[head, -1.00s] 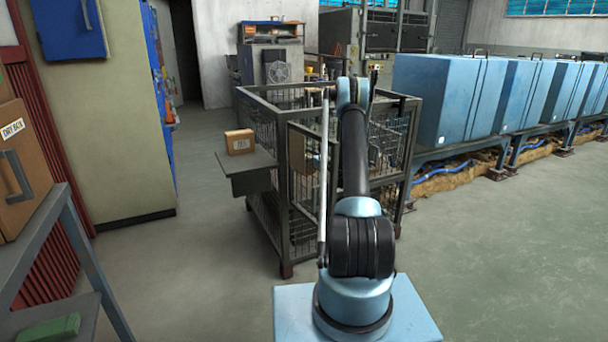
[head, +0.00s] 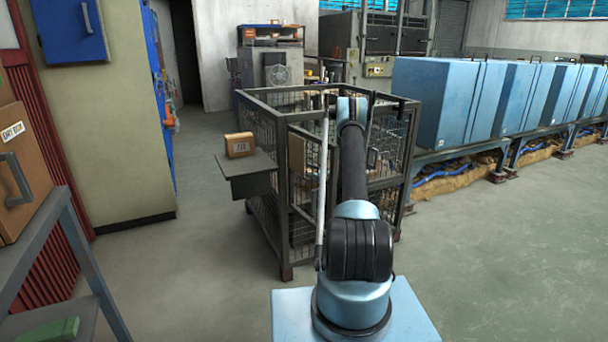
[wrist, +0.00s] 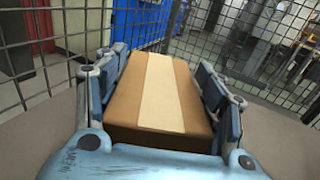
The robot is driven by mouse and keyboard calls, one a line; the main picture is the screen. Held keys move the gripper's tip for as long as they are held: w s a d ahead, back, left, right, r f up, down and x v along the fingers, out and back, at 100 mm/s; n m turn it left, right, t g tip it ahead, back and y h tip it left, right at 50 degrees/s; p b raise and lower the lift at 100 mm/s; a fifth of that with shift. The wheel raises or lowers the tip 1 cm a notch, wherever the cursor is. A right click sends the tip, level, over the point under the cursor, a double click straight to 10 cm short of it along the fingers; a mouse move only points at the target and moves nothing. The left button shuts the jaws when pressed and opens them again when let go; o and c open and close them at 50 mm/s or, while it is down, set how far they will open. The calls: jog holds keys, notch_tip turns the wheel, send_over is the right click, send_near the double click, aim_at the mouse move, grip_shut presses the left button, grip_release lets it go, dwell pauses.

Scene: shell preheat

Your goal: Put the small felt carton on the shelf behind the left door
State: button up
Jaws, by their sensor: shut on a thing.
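In the wrist view my gripper (wrist: 163,62) is shut on a brown carton (wrist: 126,100) with a pale strip of tape along its top. One jaw presses each side of it. In the head view my gripper and this carton cannot be made out behind my arm, which reaches over the mesh cart (head: 285,117). Another small brown carton (head: 239,146) with a white label sits on the cart's grey side shelf (head: 249,186). I cannot tell by sight which carton is the felt one. No opened door with a shelf behind it can be made out.
Wire mesh (wrist: 40,75) stands close around the held carton in the wrist view. A brown dry box (head: 22,170) stands on a rack at left, beside a tall cabinet (head: 100,130). Large blue units (head: 440,100) line the right. The floor (head: 510,240) at front right is clear.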

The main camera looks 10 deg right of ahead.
jog(key=o, duration=1.5)
jog(key=shift+c, duration=0.2)
jog(key=v, duration=1.2)
